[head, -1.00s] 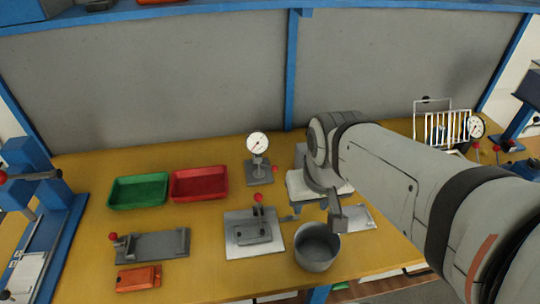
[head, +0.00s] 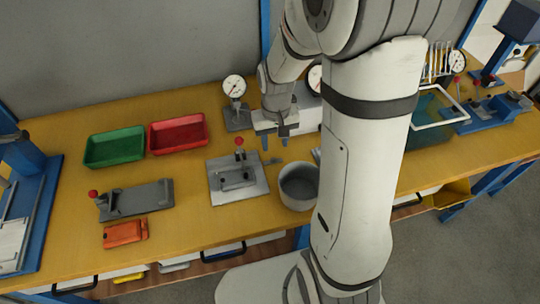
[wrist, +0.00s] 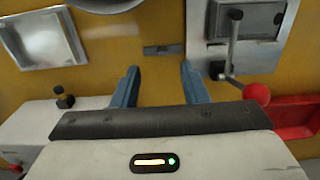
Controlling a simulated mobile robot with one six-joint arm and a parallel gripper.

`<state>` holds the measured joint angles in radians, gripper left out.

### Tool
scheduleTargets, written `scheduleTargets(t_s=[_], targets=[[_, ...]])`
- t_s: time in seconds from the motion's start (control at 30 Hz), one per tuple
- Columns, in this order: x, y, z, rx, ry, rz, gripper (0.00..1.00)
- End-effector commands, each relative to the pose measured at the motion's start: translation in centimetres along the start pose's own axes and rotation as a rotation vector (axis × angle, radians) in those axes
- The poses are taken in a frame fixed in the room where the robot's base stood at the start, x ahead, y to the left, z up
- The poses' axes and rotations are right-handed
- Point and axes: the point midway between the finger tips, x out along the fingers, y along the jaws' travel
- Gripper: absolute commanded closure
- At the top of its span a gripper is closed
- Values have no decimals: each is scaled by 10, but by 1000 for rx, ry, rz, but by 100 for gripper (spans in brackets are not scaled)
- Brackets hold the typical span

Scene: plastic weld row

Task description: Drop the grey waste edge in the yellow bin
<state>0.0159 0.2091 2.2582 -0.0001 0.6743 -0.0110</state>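The grey waste edge appears to be the small flat grey strip (wrist: 163,50) lying on the yellow bench in the wrist view, between a round pot and a lever fixture. It also shows in the head view (head: 271,162), just right of the fixture. My gripper (head: 275,141) is above the bench just behind the strip, fingers pointing down. In the wrist view its blue fingers (wrist: 160,70) are apart with nothing between them; the strip lies beyond the tips.
The grey pot (head: 298,186) stands right of the strip. The lever fixture (head: 238,180) with a red knob is left. A dial gauge (head: 236,100), red tray (head: 178,133) and green tray (head: 115,147) stand farther left. An orange block (head: 125,233) lies near the front edge.

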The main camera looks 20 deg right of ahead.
Motion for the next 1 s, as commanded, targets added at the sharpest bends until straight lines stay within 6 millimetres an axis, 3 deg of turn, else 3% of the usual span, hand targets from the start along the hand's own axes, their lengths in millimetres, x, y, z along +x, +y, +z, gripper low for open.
scheduleTargets(t_s=[0.5, 0.77, 1.0], targets=[[63, -4, 1, -1, -2, 0, 60], [64, -4, 1, -2, 0, 0, 61], [64, -4, 1, -2, 0, 0, 80]])
